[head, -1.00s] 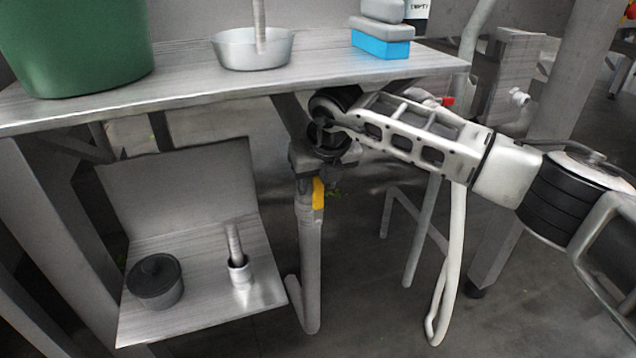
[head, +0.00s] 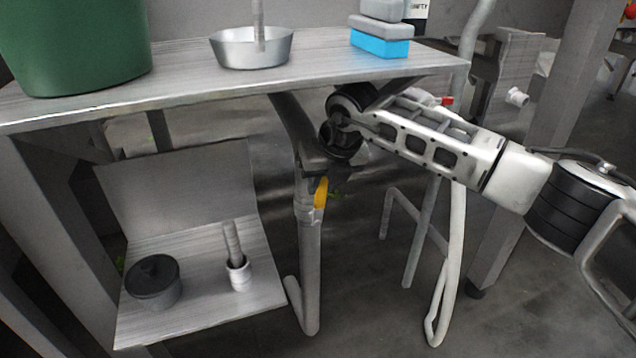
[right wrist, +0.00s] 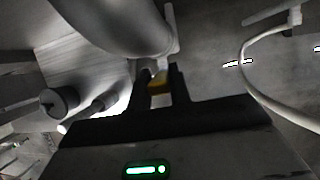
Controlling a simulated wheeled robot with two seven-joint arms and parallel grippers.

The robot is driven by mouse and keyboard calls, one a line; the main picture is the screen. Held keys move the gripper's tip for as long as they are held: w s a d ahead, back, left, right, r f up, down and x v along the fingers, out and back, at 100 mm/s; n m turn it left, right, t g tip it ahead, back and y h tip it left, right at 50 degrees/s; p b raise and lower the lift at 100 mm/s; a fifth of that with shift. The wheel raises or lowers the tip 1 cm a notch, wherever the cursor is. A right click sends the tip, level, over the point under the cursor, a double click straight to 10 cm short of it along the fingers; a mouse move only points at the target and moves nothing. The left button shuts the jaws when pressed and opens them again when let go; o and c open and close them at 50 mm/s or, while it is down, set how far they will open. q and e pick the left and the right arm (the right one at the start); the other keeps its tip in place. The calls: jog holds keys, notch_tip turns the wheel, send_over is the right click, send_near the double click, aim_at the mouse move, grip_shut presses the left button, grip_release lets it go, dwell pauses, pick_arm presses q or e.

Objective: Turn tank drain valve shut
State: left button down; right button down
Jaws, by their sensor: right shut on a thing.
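The tank drain valve has a yellow handle (head: 321,192) on a grey vertical drain pipe (head: 309,262) below the table edge. My right gripper (head: 318,182) is at the handle, its dark fingers partly hidden behind my wrist. In the right wrist view the yellow handle (right wrist: 159,86) sits between the two dark fingers of my right gripper (right wrist: 161,80), which is shut on it. The grey pipe (right wrist: 125,25) passes close beyond the fingers. How far the handle is turned is hard to tell. My left gripper is not in view.
Above is a metal table (head: 190,82) with a green tub (head: 75,45), a metal pan (head: 252,50) and a blue sponge (head: 380,43). A low shelf (head: 200,318) holds a dark lidded pot (head: 153,283) and a white cup (head: 239,275). A white hose (head: 455,250) hangs at right.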

jog(key=shift+w+d+f+m+g+y+b, duration=0.2)
jog(key=shift+w+d+f+g+y, duration=0.1)
jog(key=shift+d+y, duration=0.55)
jog(key=shift+w+d+f+m+g+y+b, duration=0.25)
jog(key=shift+d+y, duration=0.35)
jog(key=shift+y, duration=0.35)
jog(key=shift+w+d+f+m+g+y+b, duration=0.15)
jog(key=shift+d+f+y, duration=0.2)
jog(key=shift+d+y, duration=0.5)
jog(key=c, duration=1.3)
grip_release()
jog(key=shift+p+v, duration=0.8)
jog(key=shift+v, duration=2.95)
jog(key=shift+w, duration=0.1)
